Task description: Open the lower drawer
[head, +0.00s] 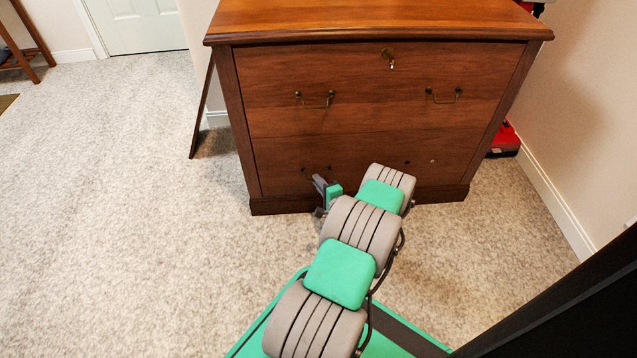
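A brown wooden chest (390,70) with two wide drawers stands ahead in the head view. The lower drawer (285,155) looks shut, its front level with the chest face. Its left handle (307,172) shows only in part, just above my gripper (321,187). Its right handle is mostly hidden behind my arm; small mounting points show near it. My gripper is low in front of the left part of the lower drawer. I cannot tell whether it touches the handle, and its fingertips are too small and covered to tell their opening.
A thin brown panel (202,110) leans at the chest's left side. A red object (505,140) lies between chest and right wall. Carpet on the left is clear.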

